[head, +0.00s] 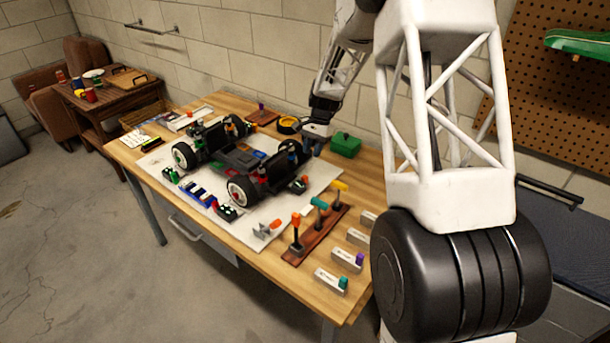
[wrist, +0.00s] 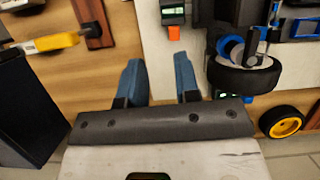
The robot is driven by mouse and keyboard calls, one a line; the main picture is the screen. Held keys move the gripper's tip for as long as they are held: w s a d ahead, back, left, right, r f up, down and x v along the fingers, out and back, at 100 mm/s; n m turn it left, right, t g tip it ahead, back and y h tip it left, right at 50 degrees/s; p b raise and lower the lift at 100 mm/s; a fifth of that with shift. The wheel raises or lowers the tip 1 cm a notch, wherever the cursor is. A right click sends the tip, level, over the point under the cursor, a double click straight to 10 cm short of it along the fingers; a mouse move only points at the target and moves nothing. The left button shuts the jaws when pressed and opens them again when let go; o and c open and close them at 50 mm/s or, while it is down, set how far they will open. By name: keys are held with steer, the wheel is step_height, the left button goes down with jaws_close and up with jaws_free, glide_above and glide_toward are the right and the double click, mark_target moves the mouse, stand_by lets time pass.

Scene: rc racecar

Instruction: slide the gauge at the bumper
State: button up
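The black RC car chassis (head: 238,158) stands on a white mat on the wooden table. A small dark device with an orange part (head: 298,185) lies on the mat near the car's right end. In the wrist view, a small device with a green display (wrist: 173,14) and an orange tab is ahead of my fingers, beside a car wheel (wrist: 246,76); it may be the gauge. My gripper (head: 314,142) is above the table's back right, near that end of the car. In the wrist view my gripper (wrist: 158,78) has its two blue fingers apart, with nothing between them.
A green box (head: 345,145) and a black-and-yellow ring (head: 288,125) stand behind the car. A wooden rack (head: 315,238) with coloured-handled tools and several grey blocks (head: 339,281) are at the table's right. A grey-orange tool (head: 268,230) lies on the mat.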

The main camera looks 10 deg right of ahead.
glide_toward(305, 176)
steer(key=shift+s+a+f+m, duration=0.1)
steer(key=shift+f+m, duration=0.2)
steer(key=shift+f, duration=0.45)
steer(key=shift+f, duration=0.1)
steer(key=shift+x, duration=3.8)
steer(key=shift+s+a, duration=0.2)
jaws_close()
